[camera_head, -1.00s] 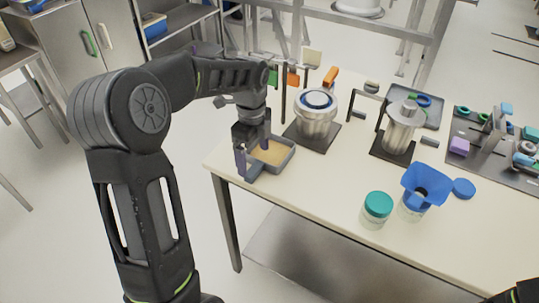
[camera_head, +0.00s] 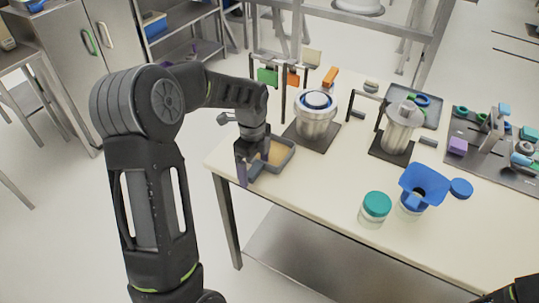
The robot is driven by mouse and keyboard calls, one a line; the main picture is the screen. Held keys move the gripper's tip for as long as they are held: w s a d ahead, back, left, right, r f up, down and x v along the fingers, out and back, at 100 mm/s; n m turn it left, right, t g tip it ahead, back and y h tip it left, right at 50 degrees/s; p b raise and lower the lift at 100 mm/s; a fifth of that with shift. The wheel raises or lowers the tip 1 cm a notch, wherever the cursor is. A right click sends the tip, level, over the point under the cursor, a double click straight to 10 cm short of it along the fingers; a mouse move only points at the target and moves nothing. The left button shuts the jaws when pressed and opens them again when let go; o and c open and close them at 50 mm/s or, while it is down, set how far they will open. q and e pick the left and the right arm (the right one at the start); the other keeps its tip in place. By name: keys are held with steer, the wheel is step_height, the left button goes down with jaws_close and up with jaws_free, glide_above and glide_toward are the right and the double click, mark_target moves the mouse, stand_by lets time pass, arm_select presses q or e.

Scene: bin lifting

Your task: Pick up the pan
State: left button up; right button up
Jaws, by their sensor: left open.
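A small grey rectangular pan (camera_head: 289,159) with a tan inside sits at the left front corner of the table. A short grey handle (camera_head: 257,169) of it points toward the table's front edge. My left gripper (camera_head: 249,173) is at the handle, fingers pointing down and open, with one purple-tipped finger on the near side. The other finger is hidden, so I cannot tell whether they touch the handle. The gripper covers the pan's left part. My right gripper is not seen; only a dark piece of my right arm shows at the bottom right corner.
A metal pot (camera_head: 316,119) on a dark plate stands just right of the pan. A metal canister (camera_head: 399,128), a teal-lidded jar (camera_head: 375,207) and a blue funnel (camera_head: 424,184) stand farther right. The cream tabletop (camera_head: 330,178) is clear between the pan and the jar.

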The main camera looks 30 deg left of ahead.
arm_select(q)
steer(key=shift+c, duration=0.4)
steer(key=c, duration=1.4)
